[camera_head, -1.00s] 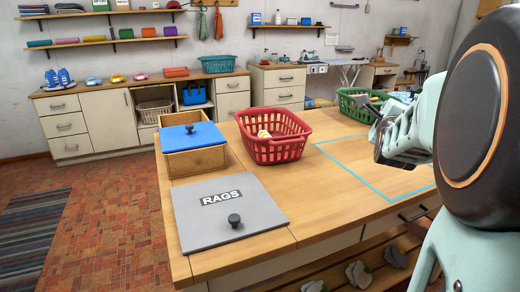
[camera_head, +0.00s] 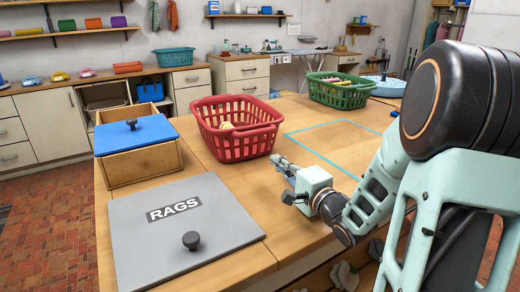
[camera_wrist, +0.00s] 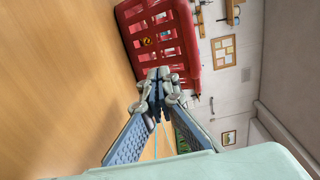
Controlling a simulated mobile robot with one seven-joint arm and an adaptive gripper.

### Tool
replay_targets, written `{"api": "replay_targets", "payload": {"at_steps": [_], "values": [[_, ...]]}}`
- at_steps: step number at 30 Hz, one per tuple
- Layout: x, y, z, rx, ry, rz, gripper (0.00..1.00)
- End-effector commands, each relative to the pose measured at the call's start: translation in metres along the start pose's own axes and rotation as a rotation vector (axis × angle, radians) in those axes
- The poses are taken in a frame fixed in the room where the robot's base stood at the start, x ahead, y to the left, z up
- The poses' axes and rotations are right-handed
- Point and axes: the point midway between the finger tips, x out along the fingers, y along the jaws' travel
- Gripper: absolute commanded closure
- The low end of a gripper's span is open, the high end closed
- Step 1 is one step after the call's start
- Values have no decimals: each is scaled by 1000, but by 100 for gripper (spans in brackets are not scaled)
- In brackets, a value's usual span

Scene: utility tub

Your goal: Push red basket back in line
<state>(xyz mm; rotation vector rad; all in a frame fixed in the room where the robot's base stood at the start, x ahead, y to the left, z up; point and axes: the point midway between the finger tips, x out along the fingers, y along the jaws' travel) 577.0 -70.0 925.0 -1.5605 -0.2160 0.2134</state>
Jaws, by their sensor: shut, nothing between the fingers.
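The red basket (camera_head: 240,140) stands upright on the wooden counter, left of the blue taped rectangle (camera_head: 335,142). A pale yellowish item (camera_head: 226,125) lies inside it. The green basket (camera_head: 340,92) stands further back, behind the taped outline. My gripper (camera_head: 279,162) is low over the counter at the right front of the red basket, pointing toward it. In the wrist view the closed fingertips (camera_wrist: 158,82) show just in front of the red basket (camera_wrist: 180,45). The gripper is shut and empty. Whether the fingertips touch the basket I cannot tell.
A wooden box with a blue knobbed lid (camera_head: 135,134) stands left of the red basket. A grey lid marked RAGS (camera_head: 184,222) lies at the near left. The taped area is bare. A blue-grey tub (camera_head: 386,85) sits at the back right.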

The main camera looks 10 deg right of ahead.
Motion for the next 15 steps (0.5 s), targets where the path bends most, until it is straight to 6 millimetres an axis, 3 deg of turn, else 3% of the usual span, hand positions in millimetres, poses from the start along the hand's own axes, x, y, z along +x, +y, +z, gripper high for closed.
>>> {"api": "replay_targets", "payload": {"at_steps": [9,15], "values": [[70,3,0,0,-1,-1,100],[97,2,0,1,1,-1,100]]}}
